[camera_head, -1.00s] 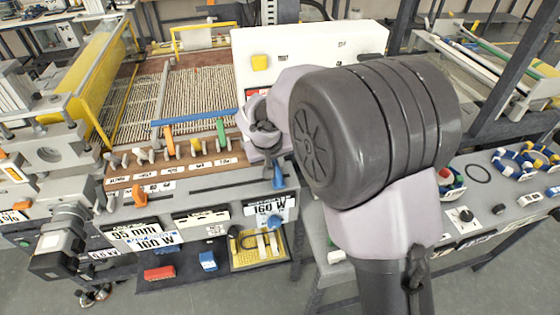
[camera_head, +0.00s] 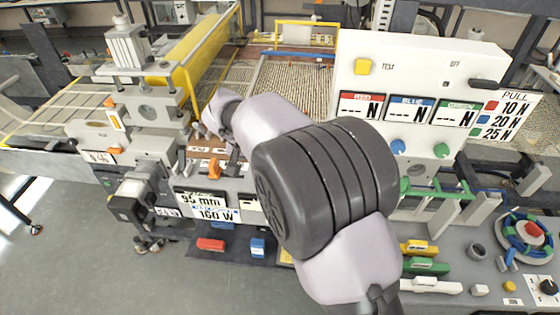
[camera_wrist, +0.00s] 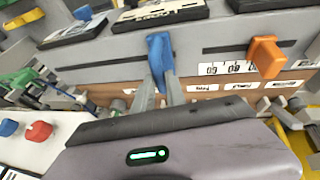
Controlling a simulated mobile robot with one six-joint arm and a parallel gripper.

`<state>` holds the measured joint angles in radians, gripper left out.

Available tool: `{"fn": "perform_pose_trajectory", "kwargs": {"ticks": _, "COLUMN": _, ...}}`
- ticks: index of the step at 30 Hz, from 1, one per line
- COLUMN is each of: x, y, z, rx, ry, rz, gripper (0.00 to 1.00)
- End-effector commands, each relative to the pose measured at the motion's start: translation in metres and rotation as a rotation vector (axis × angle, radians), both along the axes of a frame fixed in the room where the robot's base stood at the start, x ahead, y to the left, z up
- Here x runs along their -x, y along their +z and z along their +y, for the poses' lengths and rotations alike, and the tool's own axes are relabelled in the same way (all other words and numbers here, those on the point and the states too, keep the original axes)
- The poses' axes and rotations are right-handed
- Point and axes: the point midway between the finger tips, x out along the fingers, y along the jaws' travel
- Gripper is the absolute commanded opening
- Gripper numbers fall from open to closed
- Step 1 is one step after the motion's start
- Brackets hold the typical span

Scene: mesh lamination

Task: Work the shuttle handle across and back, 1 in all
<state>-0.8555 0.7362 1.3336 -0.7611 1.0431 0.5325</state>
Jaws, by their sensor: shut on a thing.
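In the wrist view, a blue handle (camera_wrist: 159,47) stands up from a grey panel with a long dark slot. My gripper (camera_wrist: 160,78) is shut on it, one grey finger on each side. Which handle is the shuttle handle is not labelled in view. In the head view my own arm covers the blue handle and most of my gripper, at the front edge of the loom bench. An orange handle (camera_wrist: 265,57) stands to the right of the blue one in the wrist view, beside a number scale. It also shows in the head view (camera_head: 214,169).
A white panel (camera_head: 420,75) with red, blue and green displays stands right of my arm. A yellow-framed machine (camera_head: 205,50) and the mesh bed (camera_head: 285,85) lie behind. Small red (camera_head: 210,244) and blue (camera_head: 258,247) blocks lie below the bench.

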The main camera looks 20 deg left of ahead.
Motion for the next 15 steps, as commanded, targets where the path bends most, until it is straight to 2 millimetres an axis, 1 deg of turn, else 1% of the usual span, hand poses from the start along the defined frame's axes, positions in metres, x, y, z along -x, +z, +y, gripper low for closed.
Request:
{"fn": "perform_pose_trajectory", "kwargs": {"ticks": 4, "x": 0.0014, "y": 0.0011, "z": 0.0064, "rx": -0.002, "ry": 0.001, "rz": -0.001, "gripper": 0.00}}
{"fn": "perform_pose_trajectory", "kwargs": {"ticks": 13, "x": 0.0016, "y": 0.0014, "z": 0.0076, "rx": -0.005, "ry": 0.002, "rz": -0.002, "gripper": 0.00}}
{"fn": "perform_pose_trajectory", "kwargs": {"ticks": 14, "x": 0.0015, "y": 0.0014, "z": 0.0076, "rx": -0.004, "ry": 0.003, "rz": -0.002, "gripper": 0.18}}
{"fn": "perform_pose_trajectory", "kwargs": {"ticks": 15, "x": 0.0015, "y": 0.0014, "z": 0.0075, "rx": -0.005, "ry": 0.002, "rz": -0.002, "gripper": 0.26}}
